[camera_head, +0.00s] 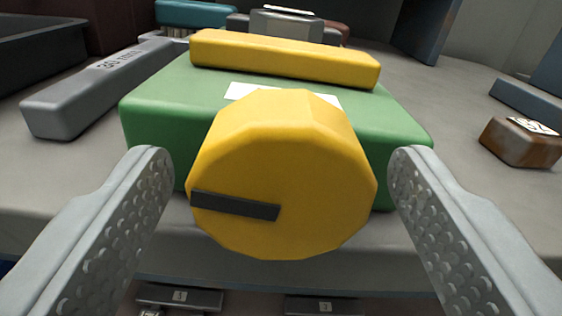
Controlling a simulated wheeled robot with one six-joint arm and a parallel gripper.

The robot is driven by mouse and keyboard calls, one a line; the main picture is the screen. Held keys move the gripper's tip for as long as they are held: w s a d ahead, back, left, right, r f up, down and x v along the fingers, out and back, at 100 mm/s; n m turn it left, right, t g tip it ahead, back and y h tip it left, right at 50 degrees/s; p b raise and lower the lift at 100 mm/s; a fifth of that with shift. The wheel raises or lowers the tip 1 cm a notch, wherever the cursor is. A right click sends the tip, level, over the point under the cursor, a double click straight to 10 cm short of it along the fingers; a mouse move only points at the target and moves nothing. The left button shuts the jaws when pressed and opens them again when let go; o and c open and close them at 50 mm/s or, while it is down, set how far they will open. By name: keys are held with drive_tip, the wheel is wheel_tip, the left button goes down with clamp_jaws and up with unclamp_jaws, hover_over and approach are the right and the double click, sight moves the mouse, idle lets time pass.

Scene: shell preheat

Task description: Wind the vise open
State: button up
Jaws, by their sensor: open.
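A green block-shaped body (160,108) sits on the grey bench, with a yellow bar (285,58) across its top and a white label. I take it to be the vise, but cannot be sure. A large yellow faceted knob (290,150) is on its near face. A dark pointer stripe (235,205) runs from the knob's left edge toward its middle, nearly level. My gripper (280,170) is open, one finger on each side of the knob with visible gaps. The jaws of the vise are not clearly visible.
A grey bar with lettering (95,90) lies left of the green body. A brown block with a white label (522,140) stands at right. Labelled fittings (180,297) show below the bench edge. A teal object (195,14) is behind.

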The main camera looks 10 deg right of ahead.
drive_tip(key=c, duration=1)
drive_tip(key=shift+o, duration=0.2)
drive_tip(key=shift+n, duration=0.8)
drive_tip(key=o, duration=1)
drive_tip(key=shift+c, duration=0.2)
drive_tip(key=shift+s, duration=0.15)
drive_tip(key=s, duration=1.7)
drive_tip(key=shift+s, duration=0.1)
